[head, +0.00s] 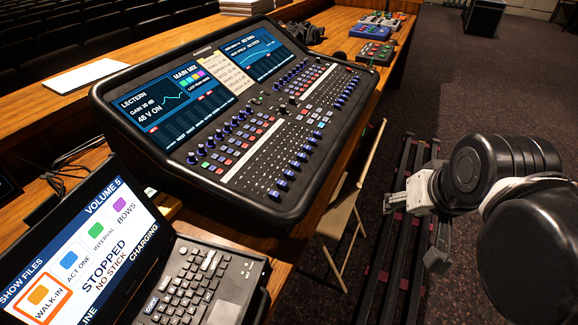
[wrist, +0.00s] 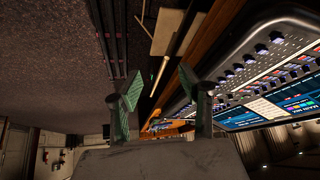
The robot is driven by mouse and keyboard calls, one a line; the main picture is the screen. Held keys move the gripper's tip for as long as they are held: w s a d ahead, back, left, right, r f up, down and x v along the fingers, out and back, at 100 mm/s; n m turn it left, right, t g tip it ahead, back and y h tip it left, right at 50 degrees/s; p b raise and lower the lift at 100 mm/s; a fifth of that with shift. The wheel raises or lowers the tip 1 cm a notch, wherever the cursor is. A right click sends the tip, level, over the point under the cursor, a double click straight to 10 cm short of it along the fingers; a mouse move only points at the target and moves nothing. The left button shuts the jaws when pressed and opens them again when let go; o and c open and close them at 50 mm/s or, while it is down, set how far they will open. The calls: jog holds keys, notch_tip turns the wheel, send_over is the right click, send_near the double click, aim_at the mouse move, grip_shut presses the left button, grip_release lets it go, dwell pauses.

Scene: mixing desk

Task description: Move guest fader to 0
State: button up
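The mixing desk (head: 205,190) is a black console on the wooden desk. A row of blue fader caps (head: 291,174) runs along its near right side; they also show in the wrist view (wrist: 262,49). I cannot tell which cap is the guest fader, as the labels are too small to read. My gripper (head: 400,200) is off the desk's right side, above the dark floor area, apart from the console. In the wrist view its two green-padded fingers (wrist: 160,86) stand apart with nothing between them.
A laptop (head: 200,280) with a lit screen stands in front of the console. Small pedal-like boxes (head: 375,52) sit at the desk's far end.

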jog(key=w+a+r+m+g+p, duration=0.2)
jog(key=w+a+r+g+p, duration=0.1)
jog(key=w+a+r+p, duration=0.5)
jog(key=m+g+p, duration=0.2)
jog(key=g+p, duration=0.1)
send_near(288, 174)
jog(key=shift+y, duration=0.4)
notch_tip(288, 174, down, 9)
jog(key=shift+w+r, duration=0.15)
jog(key=shift+r, duration=0.05)
grip_shut()
